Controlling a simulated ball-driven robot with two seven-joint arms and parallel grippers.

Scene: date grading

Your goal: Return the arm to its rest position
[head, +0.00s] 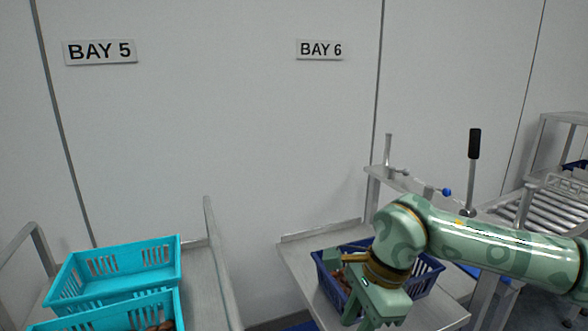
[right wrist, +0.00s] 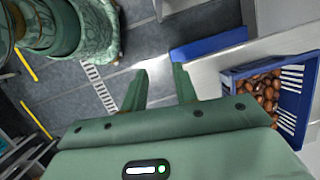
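My right arm (head: 490,243) reaches in from the right in the head view. Its gripper (head: 362,317) hangs in front of a dark blue crate of dates (head: 428,277) and hides part of it. In the right wrist view the gripper (right wrist: 160,75) has its two fingers apart with nothing between them. Floor shows beyond the fingers, and the blue crate (right wrist: 307,95) with brown dates lies to the right, apart from them. My left gripper is in neither view.
The blue crate stands on a steel table (head: 305,247) under the BAY 6 sign (head: 320,49). Turquoise crates (head: 120,262) stand at lower left, below the BAY 5 sign (head: 100,51). A black-handled lever (head: 474,145) rises behind my arm. A roller conveyor (head: 535,207) is at right.

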